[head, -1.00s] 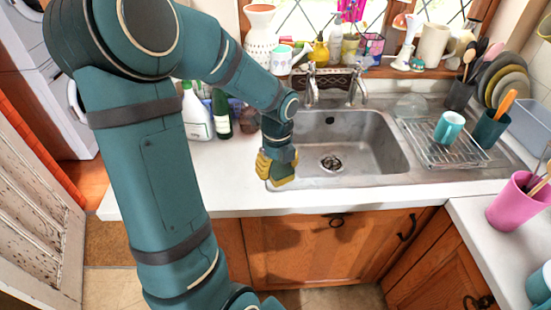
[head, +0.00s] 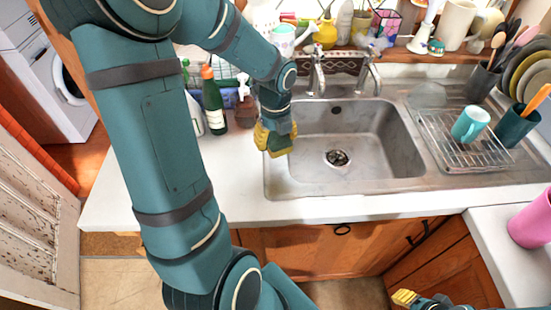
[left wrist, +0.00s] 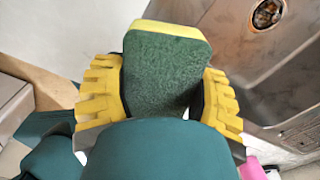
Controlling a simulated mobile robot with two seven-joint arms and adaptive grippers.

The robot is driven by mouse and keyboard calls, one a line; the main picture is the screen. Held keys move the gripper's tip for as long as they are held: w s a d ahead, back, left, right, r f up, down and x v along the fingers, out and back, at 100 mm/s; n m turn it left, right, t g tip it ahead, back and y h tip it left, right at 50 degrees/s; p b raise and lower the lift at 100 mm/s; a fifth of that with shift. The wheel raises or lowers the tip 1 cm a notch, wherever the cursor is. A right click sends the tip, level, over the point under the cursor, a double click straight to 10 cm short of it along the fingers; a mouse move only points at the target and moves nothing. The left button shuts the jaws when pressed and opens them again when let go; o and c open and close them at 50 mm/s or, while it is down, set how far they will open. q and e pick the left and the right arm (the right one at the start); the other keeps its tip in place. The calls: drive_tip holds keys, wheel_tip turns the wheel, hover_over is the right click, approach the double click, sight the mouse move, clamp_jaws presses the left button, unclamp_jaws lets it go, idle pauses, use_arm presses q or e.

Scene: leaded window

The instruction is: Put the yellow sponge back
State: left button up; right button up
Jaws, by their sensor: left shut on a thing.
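The sponge (left wrist: 165,72) is dark green on its broad face with a yellow layer along its far edge. In the left wrist view it stands between the two yellow ribbed fingers of my left gripper (left wrist: 160,85), which is shut on it. In the head view my left gripper (head: 274,138) is over the left rim of the steel sink (head: 345,187), with the sponge mostly hidden by the fingers. My right gripper (head: 405,297) shows only in part, with yellow fingertips at the bottom edge; its opening cannot be made out.
A green bottle (head: 213,103) and a brown pump bottle (head: 246,108) stand left of the sink, close to my left gripper. Two taps (head: 318,75) rise behind the basin. A teal mug (head: 470,124) sits on the wire rack (head: 458,152). The front left worktop (head: 180,195) is clear.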

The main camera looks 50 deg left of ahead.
sight(276, 136)
use_arm(q)
wheel_tip(276, 136, down, 9)
drive_tip(key=shift+r+b, duration=0.2)
drive_tip(key=shift+b, duration=0.75)
drive_tip(key=shift+f, duration=0.1)
drive_tip(key=o, duration=1.1)
wheel_tip(276, 136, up, 12)
drive_tip(key=p, duration=0.3)
